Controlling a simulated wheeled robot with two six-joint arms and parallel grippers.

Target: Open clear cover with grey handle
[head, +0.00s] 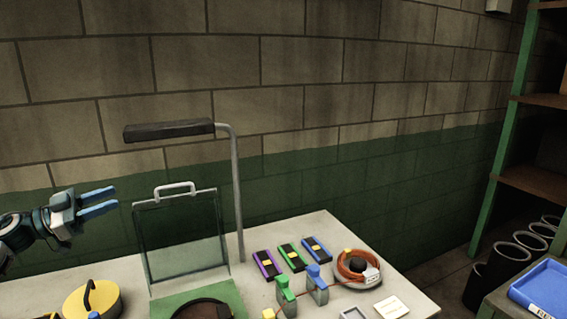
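The clear cover (183,240) is a transparent pane in a dark frame. It stands upright at the back edge of a green base (190,297) on the table, tilted slightly back. Its grey handle (175,188) is on the top edge. My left gripper (116,197) is left of the cover, at about the height of its top edge in the picture. Its two blue fingers point right, are apart with nothing between them, and do not touch the cover or handle. A dark round ring (203,309) lies on the base, cut off by the frame. My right gripper is not in view.
A lamp (168,130) on a bent grey post stands behind the cover. A yellow round lid (92,299) is at left. Purple, green and blue devices (290,254), two clamps (300,284) and an orange cable coil (358,267) are at right. A blue tray (545,288) sits far right.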

